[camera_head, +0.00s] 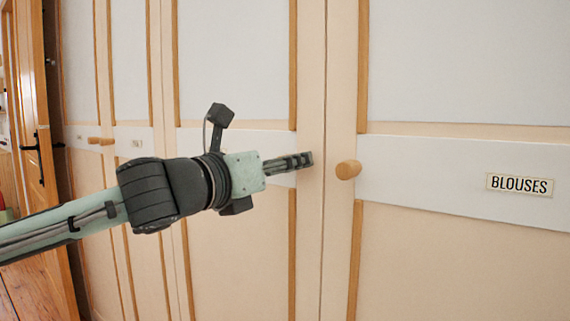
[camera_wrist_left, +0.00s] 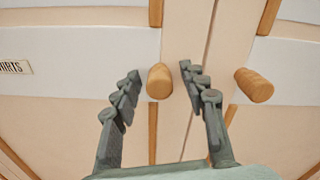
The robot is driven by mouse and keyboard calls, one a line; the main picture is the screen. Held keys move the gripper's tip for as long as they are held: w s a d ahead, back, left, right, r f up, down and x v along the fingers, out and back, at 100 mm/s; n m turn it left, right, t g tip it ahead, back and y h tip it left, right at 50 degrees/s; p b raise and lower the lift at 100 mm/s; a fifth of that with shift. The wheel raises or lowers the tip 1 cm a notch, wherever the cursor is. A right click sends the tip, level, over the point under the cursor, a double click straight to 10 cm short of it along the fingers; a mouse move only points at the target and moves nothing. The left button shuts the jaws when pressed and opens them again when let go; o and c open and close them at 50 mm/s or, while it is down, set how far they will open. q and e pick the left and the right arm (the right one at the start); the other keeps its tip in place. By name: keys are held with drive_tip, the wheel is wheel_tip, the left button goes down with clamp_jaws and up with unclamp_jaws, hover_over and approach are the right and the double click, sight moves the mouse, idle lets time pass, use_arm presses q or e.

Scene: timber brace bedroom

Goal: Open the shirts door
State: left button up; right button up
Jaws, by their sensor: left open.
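The shirts door (camera_wrist_left: 75,50) shows in the left wrist view, with a sign (camera_wrist_left: 15,67) cut off at the picture edge that reads "IRTS". Its round wooden knob (camera_wrist_left: 159,82) stands between the open fingers of my left gripper (camera_wrist_left: 160,71), with a gap visible on each side. In the head view my left gripper (camera_head: 308,160) reaches across the shirts door (camera_head: 235,75) and hides its knob and sign. The door looks closed, its edge along the seam with the neighbouring door. My right gripper is in neither view.
The blouses door (camera_head: 460,60), with its sign (camera_head: 520,185), is to the right. Its knob (camera_head: 348,169) is close beside my left gripper and also shows in the wrist view (camera_wrist_left: 254,85). More closet doors with knobs (camera_head: 100,141) and an open wooden door (camera_head: 45,150) are left.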

use_arm(q)
drive_tip(key=shift+c, duration=0.6)
clamp_jaws()
drive_tip(key=shift+s+a, duration=0.1)
